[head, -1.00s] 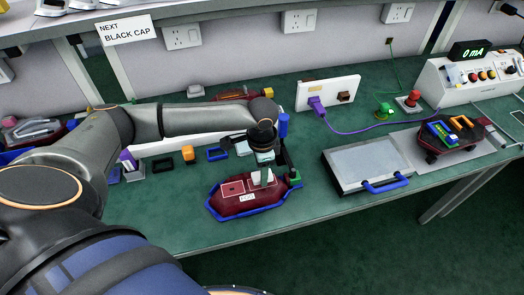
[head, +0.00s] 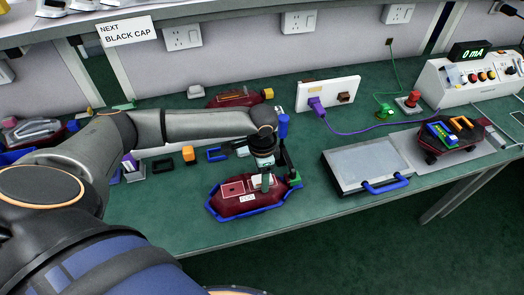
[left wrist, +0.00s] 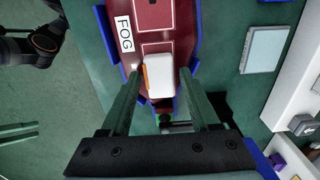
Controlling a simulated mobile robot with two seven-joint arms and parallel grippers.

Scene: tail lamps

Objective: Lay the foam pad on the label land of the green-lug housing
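The green-lug housing (head: 222,207) is a dark red tray-like shell in a blue rim, with a FOG label and a green lug (head: 295,178) at its right end. A white block, apparently the foam pad (left wrist: 159,63), is at an outlined area of the housing near the lug end. An orange strip shows along one side of it. My left gripper (left wrist: 160,74) is over the housing, its fingers apart on either side of the pad with gaps visible. Two thin bars at the left edge of the left wrist view may be my right gripper (left wrist: 18,131); their state is unclear.
A grey flat case (head: 368,163) with a blue handle lies right of the housing. A pale block (left wrist: 266,48) lies on the table beside the housing. Behind are a second red housing (head: 236,97) and a white socket box (head: 335,93). The bench front edge is close.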

